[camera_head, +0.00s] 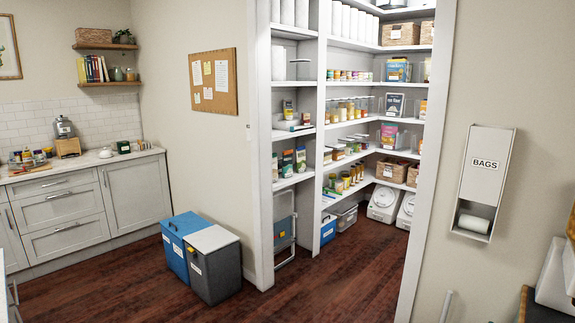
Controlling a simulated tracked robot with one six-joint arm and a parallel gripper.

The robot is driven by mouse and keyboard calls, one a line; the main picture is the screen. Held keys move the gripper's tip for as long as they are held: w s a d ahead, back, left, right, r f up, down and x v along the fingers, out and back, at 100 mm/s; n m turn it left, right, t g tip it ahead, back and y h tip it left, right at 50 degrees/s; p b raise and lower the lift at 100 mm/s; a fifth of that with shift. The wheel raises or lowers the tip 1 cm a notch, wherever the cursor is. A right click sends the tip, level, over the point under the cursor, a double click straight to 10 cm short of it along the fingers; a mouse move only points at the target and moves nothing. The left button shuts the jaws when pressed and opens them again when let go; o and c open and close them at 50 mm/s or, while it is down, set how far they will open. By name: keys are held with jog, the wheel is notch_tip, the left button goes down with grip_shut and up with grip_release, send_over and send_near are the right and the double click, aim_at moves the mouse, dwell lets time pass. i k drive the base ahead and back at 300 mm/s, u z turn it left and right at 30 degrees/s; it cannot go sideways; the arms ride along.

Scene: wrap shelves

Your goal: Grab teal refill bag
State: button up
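I cannot make out the teal refill bag for certain. Several small upright packages stand on the pantry's left shelves. One with green-teal colouring (301,158) stands at the right of a row on a middle-low shelf, and a narrow greenish one (275,168) stands at the row's left. They are too small to tell whether either is a refill bag. My gripper is not in view.
A doorway opens into the pantry, whose floor (345,252) is clear in front. A blue bin (175,243) and a grey bin (215,275) stand left of the doorway. A bags dispenser (484,180) hangs on the right wall. A counter (85,166) runs at the left.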

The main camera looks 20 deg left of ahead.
aim_at(286, 164)
jog(key=u, duration=0.6)
jog(key=i, duration=4.6)
